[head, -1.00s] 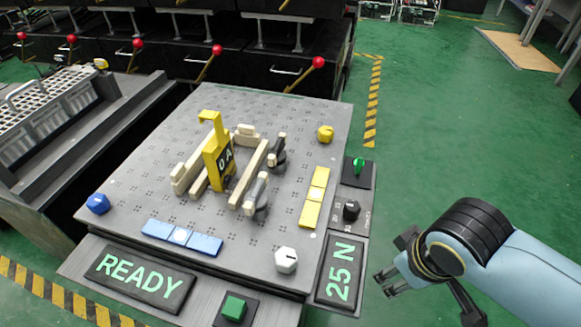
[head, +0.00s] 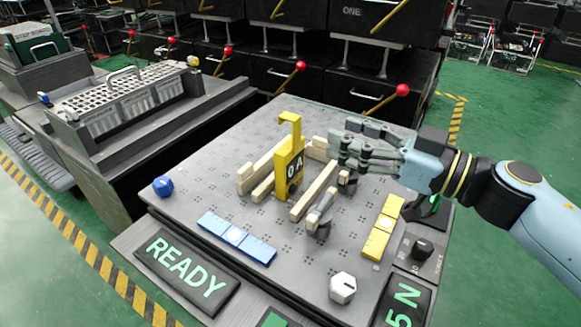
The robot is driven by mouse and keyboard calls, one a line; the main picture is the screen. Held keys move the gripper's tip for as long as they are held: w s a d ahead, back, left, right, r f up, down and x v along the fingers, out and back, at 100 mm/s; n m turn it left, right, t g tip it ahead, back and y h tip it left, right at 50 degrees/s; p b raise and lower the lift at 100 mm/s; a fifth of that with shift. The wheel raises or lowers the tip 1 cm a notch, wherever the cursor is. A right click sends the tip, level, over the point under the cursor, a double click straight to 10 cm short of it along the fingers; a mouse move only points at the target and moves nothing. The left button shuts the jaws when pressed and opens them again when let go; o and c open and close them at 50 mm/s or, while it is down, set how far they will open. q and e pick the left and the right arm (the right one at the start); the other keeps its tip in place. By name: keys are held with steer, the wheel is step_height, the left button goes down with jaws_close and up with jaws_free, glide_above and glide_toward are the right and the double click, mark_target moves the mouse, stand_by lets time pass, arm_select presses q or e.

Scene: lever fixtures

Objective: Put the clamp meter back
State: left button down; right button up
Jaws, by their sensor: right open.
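The yellow clamp meter (head: 290,168) stands upright on the grey perforated plate (head: 270,222), among pale wooden bars, with its hooked jaw at the top and dark markings on its face. My right gripper (head: 345,150) is open above the plate, to the right of the clamp meter, with its fingers pointing left. It seems apart from the meter and hides part of the dark-and-pale lever fixture (head: 346,182) below it. A second lever fixture (head: 320,212) stands in front of it. My left gripper is not in view.
Pale bars (head: 316,190) flank the meter. Blue blocks (head: 237,236), a blue knob (head: 163,186), a white knob (head: 342,288) and yellow blocks (head: 383,228) sit around the plate. A READY sign (head: 187,272) is in front. A slotted rack (head: 125,98) stands at left.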

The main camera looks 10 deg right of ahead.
mark_target(298, 123)
steer(key=shift+g, duration=0.3)
steer(key=b+x, duration=0.1)
steer(key=x, duration=0.4)
steer(key=shift+a+f, duration=0.1)
steer(key=shift+a, duration=0.25)
steer(key=b+x, duration=0.3)
steer(key=x, duration=0.1)
steer(key=shift+w+a, duration=0.1)
steer(key=shift+w, duration=0.15)
steer(key=shift+w+a, duration=0.25)
steer(key=shift+w, duration=0.05)
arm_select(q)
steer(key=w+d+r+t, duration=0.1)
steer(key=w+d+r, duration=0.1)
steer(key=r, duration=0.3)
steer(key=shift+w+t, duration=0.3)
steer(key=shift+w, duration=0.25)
arm_select(e)
jaws_close()
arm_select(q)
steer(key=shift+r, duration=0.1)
arm_select(e)
steer(key=shift+r, duration=0.2)
